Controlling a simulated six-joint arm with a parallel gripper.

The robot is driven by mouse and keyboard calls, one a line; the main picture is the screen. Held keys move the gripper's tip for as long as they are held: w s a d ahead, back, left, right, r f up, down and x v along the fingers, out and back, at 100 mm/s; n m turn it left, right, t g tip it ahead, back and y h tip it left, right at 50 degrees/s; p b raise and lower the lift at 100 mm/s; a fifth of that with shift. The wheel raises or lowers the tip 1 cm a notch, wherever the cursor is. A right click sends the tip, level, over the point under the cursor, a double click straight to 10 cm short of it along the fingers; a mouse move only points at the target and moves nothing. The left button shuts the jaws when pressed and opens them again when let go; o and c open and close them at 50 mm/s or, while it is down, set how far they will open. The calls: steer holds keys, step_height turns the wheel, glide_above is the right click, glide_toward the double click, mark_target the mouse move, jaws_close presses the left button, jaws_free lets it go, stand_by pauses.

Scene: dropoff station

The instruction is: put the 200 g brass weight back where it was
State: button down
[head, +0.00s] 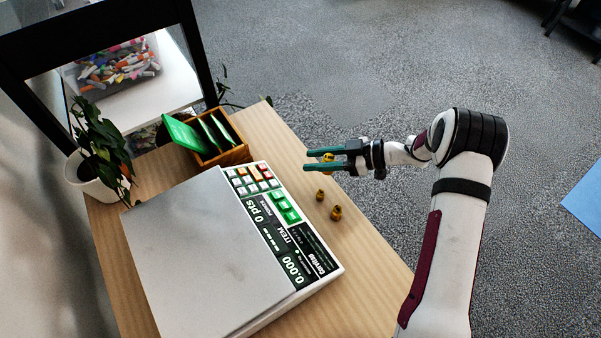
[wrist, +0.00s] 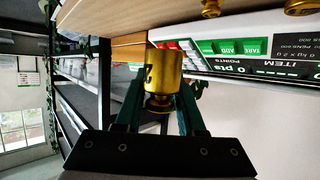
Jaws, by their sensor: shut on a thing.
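My gripper (head: 308,160) is shut on a brass weight (head: 327,157) and holds it out past the right side of the scale. In the wrist view the held brass weight (wrist: 163,72) sits between the two green fingers, with a partly readable dark mark on its side. Two more brass weights, a smaller one (head: 320,195) and another (head: 336,212), stand on the wooden table (head: 365,255) right of the scale. They also show, cut off, at the top of the wrist view. I cannot tell from the picture whether the held weight touches anything.
A scale with a bare grey pan (head: 195,250) fills the table's middle, its display (head: 290,262) reading 0.000. A wooden box (head: 228,150) with green packets stands behind it. A potted plant (head: 95,165) is at the left. The table's right strip is clear beside the weights.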

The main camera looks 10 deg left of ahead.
glide_above(297, 179)
step_height(297, 179, down, 3)
steer(key=shift+d+f, duration=0.1)
steer(key=shift+f, duration=1.8)
steer(key=shift+f, duration=0.1)
steer(key=c, duration=0.8)
jaws_free()
steer(key=shift+f, duration=0.1)
